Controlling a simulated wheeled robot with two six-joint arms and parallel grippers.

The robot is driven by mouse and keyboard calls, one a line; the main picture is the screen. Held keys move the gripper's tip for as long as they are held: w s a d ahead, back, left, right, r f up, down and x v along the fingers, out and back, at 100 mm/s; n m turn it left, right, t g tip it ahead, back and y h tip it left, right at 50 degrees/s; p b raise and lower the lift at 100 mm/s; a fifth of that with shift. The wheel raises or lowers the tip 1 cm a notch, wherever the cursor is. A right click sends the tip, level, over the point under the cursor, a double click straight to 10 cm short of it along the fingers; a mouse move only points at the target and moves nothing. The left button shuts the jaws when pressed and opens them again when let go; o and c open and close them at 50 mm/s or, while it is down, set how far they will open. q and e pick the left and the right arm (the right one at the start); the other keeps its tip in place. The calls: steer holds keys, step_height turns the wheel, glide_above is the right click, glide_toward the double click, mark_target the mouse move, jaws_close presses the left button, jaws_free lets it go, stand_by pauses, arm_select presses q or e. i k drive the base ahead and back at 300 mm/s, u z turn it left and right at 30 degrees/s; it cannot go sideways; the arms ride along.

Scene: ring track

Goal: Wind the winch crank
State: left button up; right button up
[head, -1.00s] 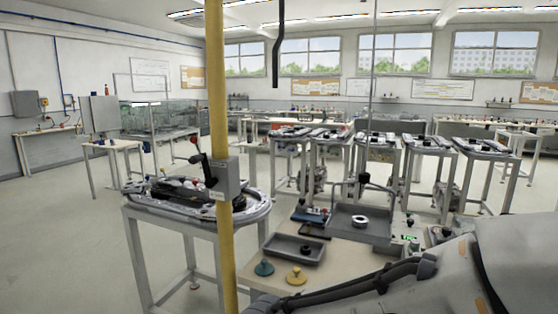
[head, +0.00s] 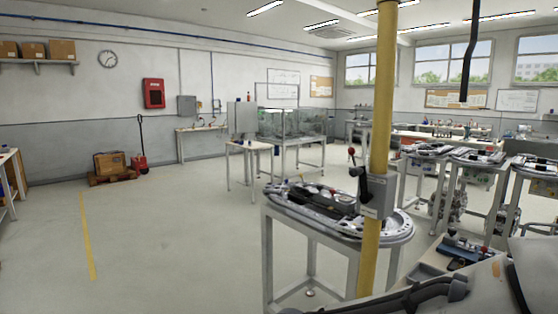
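A grey winch box (head: 377,196) is mounted on an upright yellow post (head: 383,110) right of the middle in the head view. A dark crank (head: 360,171) sits at the box's upper left. Its arm points up and slightly left to a red knob (head: 351,152). Nothing touches the crank. Neither of my grippers shows in the head view. Only a grey part of my own body with a dark cable shows at the bottom right.
An oval ring track on a stand (head: 283,206) is beside and behind the post. More track stands (head: 472,157) are at the right. A grey tray (head: 425,272) lies at the lower right.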

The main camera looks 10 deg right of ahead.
mark_target(365, 197)
steer(key=u, duration=0.3)
steer(key=i, duration=1.4)
steer(key=z, duration=0.75)
